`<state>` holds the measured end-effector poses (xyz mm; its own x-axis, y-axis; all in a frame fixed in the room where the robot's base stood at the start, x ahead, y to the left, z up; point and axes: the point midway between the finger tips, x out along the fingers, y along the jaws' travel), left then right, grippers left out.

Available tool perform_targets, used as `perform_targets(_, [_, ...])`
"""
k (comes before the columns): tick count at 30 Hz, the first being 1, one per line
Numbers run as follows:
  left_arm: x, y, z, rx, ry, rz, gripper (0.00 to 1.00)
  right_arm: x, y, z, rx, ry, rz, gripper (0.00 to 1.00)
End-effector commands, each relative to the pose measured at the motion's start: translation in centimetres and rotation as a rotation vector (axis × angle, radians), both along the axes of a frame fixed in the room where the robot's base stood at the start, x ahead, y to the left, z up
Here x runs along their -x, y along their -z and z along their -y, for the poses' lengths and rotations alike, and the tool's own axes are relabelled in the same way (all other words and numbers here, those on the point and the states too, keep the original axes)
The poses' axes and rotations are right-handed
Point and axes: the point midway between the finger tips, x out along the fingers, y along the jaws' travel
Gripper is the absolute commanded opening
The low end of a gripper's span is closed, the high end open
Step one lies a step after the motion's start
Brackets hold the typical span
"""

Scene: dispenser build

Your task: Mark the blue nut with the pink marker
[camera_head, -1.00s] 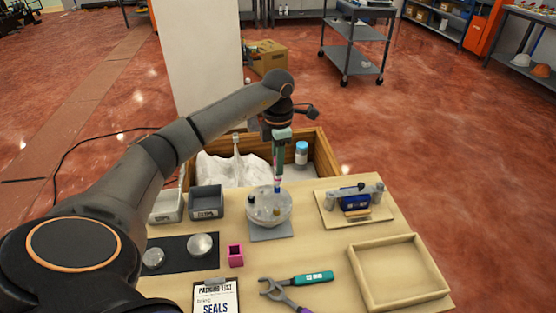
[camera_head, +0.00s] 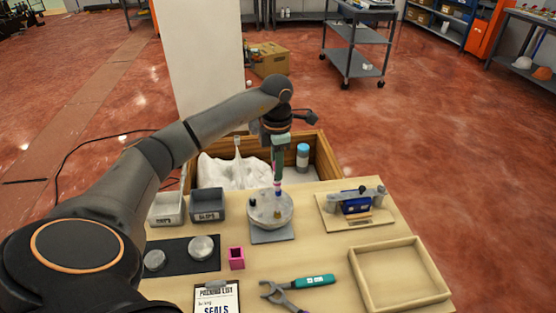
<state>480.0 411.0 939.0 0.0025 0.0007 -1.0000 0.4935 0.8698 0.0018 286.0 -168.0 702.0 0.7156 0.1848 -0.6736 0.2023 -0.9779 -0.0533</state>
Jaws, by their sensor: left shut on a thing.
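My left gripper (camera_head: 278,172) points down over the round, pale metal dispenser part (camera_head: 270,212). It is shut on the pink marker (camera_head: 278,184), and only a short pink piece shows below the fingers. The blue nut (camera_head: 278,192) is a small blue spot directly under the marker, on the far side of the round part. The marker's lower end appears to be at the nut; I cannot tell whether they touch. A brass-coloured nut (camera_head: 278,214) and a dark one (camera_head: 253,202) also sit on the round part. My right gripper is not in view.
An open pink holder (camera_head: 236,259) stands in front. A wooden tray (camera_head: 399,299), a teal-handled tool (camera_head: 314,280) and a clamp fixture (camera_head: 356,206) are at right.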

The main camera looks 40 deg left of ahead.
Motion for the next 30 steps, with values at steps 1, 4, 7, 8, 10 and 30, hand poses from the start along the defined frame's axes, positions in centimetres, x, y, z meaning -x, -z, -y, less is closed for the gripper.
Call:
perform_targets(1, [0.22, 0.22, 0.01, 0.0, 0.001, -0.007, 0.0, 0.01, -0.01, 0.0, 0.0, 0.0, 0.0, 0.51])
perform_targets(4, [0.33, 0.27, 0.04, -0.001, 0.001, -0.008, 0.0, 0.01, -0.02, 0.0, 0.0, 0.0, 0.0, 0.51])
perform_targets(7, [0.38, 0.31, 0.05, 0.0, 0.001, -0.009, 0.0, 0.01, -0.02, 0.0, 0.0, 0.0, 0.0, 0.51])
perform_targets(8, [0.39, 0.32, 0.06, 0.0, 0.001, -0.009, 0.0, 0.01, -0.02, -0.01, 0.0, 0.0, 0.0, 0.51])
perform_targets(10, [0.4, 0.33, 0.05, 0.0, 0.001, -0.009, 0.0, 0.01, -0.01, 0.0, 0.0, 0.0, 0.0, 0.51])
perform_targets(30, [1.18, 0.1, 0.09, -0.001, -0.001, -0.006, 0.0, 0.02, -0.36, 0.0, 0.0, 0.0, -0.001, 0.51])
